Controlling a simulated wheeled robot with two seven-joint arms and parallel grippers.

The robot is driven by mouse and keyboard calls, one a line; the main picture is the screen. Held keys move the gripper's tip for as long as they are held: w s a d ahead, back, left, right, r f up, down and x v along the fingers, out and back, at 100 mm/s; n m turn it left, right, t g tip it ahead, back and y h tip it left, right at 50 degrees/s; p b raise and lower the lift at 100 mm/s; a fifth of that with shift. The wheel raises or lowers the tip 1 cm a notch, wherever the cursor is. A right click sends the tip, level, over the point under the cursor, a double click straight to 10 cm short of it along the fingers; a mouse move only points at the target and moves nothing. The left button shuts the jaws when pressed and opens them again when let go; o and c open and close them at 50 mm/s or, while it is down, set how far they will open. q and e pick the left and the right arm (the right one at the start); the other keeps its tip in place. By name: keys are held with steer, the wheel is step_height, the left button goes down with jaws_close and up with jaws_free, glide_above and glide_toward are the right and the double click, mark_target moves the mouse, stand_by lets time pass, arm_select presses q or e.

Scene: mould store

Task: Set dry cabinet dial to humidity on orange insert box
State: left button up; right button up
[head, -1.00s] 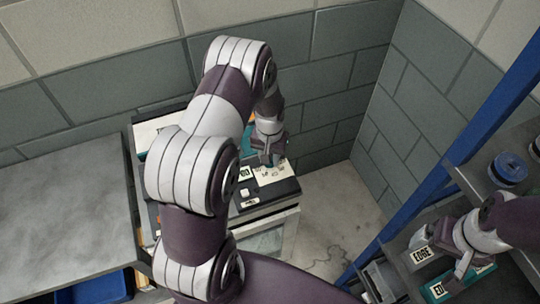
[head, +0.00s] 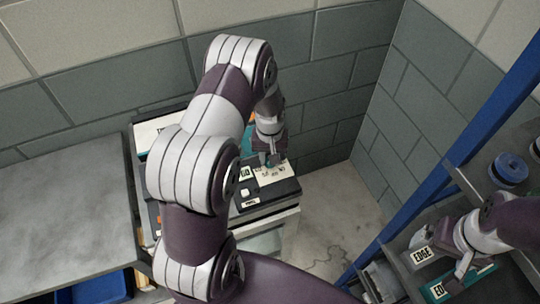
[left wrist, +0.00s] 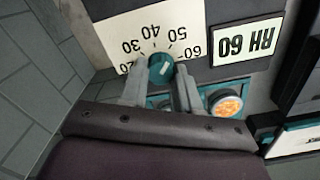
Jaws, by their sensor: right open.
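The dry cabinet (head: 285,188) stands against the wall, partly hidden by my left arm. The left wrist view shows its teal dial knob (left wrist: 160,68) with a pale mark, in front of a white scale plate (left wrist: 125,32) numbered from 20 to 60. My left gripper (left wrist: 160,78) has one finger on each side of the knob, close against it. A label reading RH 60 (left wrist: 245,43) lies right of the scale. My right gripper (head: 462,268) is open, by boxes on the shelf at right. An orange patch shows behind my left arm; I cannot tell if it is the orange insert box.
A round teal-rimmed window with orange content (left wrist: 226,103) sits just right of my left fingers. A grey table (head: 65,210) is at left.

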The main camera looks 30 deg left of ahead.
arm_select(q)
steer(key=o, duration=0.4)
steer(key=shift+w+r, duration=0.1)
steer(key=shift+r, duration=0.05)
steer(key=shift+c, duration=0.2)
steer(key=shift+r, duration=0.15)
step_height(320, 180, up, 12)
steer(key=b, duration=0.2)
steer(key=shift+r, duration=0.2)
